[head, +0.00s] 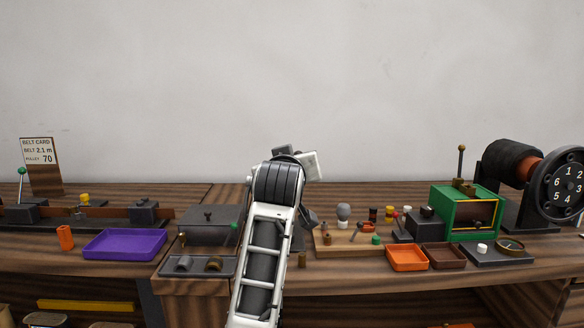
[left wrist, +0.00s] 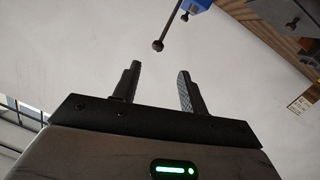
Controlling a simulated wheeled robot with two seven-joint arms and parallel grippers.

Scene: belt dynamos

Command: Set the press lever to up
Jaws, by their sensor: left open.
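In the left wrist view a thin dark rod with a round dark knob (left wrist: 158,45) reaches down from a blue body (left wrist: 197,5) at the top edge; this looks like the press lever. In that view my left gripper (left wrist: 158,78) is open and empty, and the knob appears just beyond its fingertips, roughly between them, not touching. The rod slants in the picture; I cannot tell its setting. In the head view my arm rises in the middle and hides the blue body, the lever and the gripper's fingers. My right gripper is not in view.
Left of my arm are a grey box (head: 208,219), a grey tray (head: 198,267) and a purple tray (head: 123,244). To the right are a wooden board (head: 335,242), an orange tray (head: 407,258), a green frame (head: 455,212) with an upright knobbed rod, and a numbered black wheel (head: 562,186).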

